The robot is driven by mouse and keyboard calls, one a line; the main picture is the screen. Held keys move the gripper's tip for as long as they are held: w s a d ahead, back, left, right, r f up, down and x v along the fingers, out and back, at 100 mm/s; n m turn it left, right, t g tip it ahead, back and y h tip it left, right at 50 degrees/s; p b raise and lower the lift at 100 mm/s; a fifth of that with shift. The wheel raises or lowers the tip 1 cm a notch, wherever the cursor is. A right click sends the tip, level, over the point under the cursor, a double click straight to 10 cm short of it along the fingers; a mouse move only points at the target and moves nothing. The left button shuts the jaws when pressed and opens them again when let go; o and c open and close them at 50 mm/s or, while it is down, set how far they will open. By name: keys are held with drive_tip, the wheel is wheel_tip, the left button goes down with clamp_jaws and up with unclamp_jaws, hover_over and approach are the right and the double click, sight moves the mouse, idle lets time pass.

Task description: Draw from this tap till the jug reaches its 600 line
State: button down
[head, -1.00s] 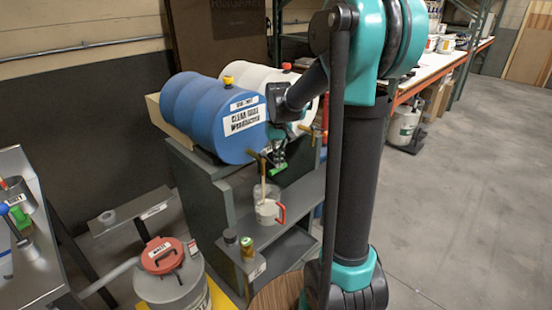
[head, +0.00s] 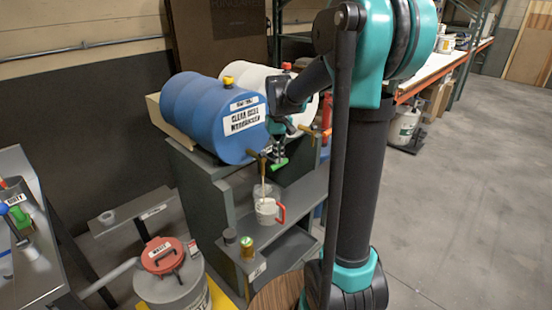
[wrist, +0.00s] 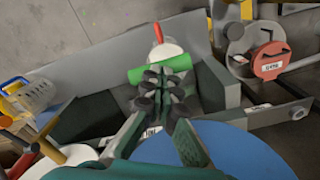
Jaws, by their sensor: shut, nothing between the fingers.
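The blue drum (head: 215,115) lies on its side on a grey stand, with a brass-coloured tap (head: 262,157) on its front end. A thin pale stream runs from this tap into the clear jug (head: 266,208), which has a red handle (head: 281,213) and holds pale liquid. The jug's scale marks are too small to read. My gripper (head: 279,158) is shut beside the tap, at a green bar (head: 279,164) that looks like the tap's lever. In the wrist view, the green bar (wrist: 160,69) lies across just past my fingertips (wrist: 165,88), nothing gripped; the jug (wrist: 158,52) is beyond.
A white drum (head: 255,78) with its own orange-handled tap (head: 310,131) lies to the right. Small cans (head: 247,246) stand on a ledge in front of the jug shelf. A grey waste can (head: 170,280) with a red lid stands at lower left. Open floor lies right.

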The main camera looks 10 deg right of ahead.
drive_tip(key=shift+r, duration=3.2)
drive_tip(key=shift+f, duration=1.5)
drive_tip(key=shift+f, duration=0.35)
idle(0.6)
drive_tip(key=shift+f, duration=0.35)
